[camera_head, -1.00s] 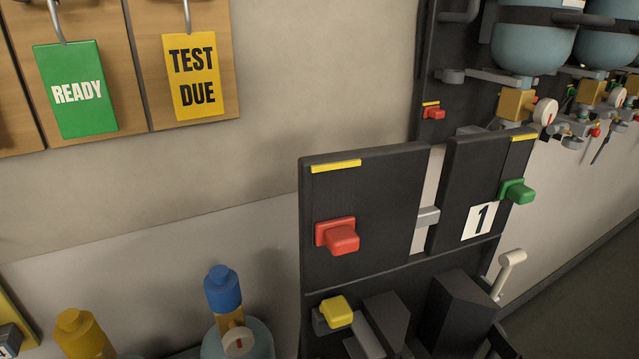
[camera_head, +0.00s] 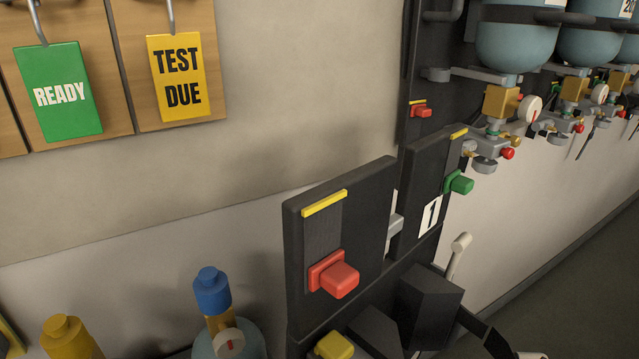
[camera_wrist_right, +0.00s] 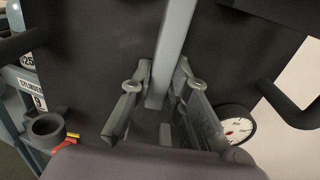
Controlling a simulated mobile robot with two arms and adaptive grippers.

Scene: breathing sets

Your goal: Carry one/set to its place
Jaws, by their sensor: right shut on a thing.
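A breathing set with a black backplate (camera_head: 372,215) marked 1 hangs close in front of me in the head view, tilted and turned. It carries a red knob (camera_head: 335,275), a green knob (camera_head: 458,183) and a yellow knob (camera_head: 333,345). In the right wrist view the black plate (camera_wrist_right: 85,45) fills the background. My right gripper (camera_wrist_right: 157,88) is shut on the set at its grey bar (camera_wrist_right: 173,45), with a finger on each side. In the head view my right gripper cannot be made out. My left gripper is not in view.
More sets with blue cylinders (camera_head: 517,45) hang on the wall at upper right. A green READY tag (camera_head: 58,92) and a yellow TEST DUE tag (camera_head: 175,77) hang at upper left. Bottles with a blue cap (camera_head: 211,290) and a yellow cap (camera_head: 70,338) stand below. Floor shows at lower right.

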